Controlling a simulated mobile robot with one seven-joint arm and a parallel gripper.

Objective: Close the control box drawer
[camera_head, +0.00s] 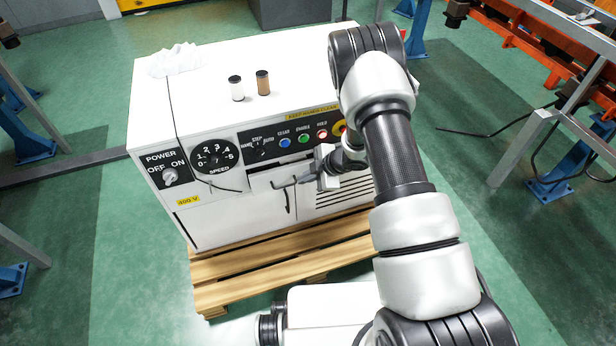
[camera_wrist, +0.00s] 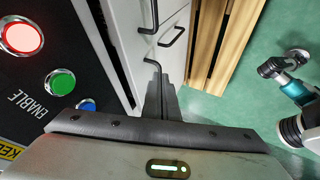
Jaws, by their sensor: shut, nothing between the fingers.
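The white control box (camera_head: 225,85) stands on a wooden pallet. Its drawer (camera_head: 262,184) is in the front, below the row of buttons; a dark line runs along its top, and I cannot tell how far out it stands. My gripper (camera_head: 297,181) is shut and empty in front of the drawer, close to its handle; I cannot tell whether they touch.
The pallet (camera_head: 235,268) juts out in front of the box.

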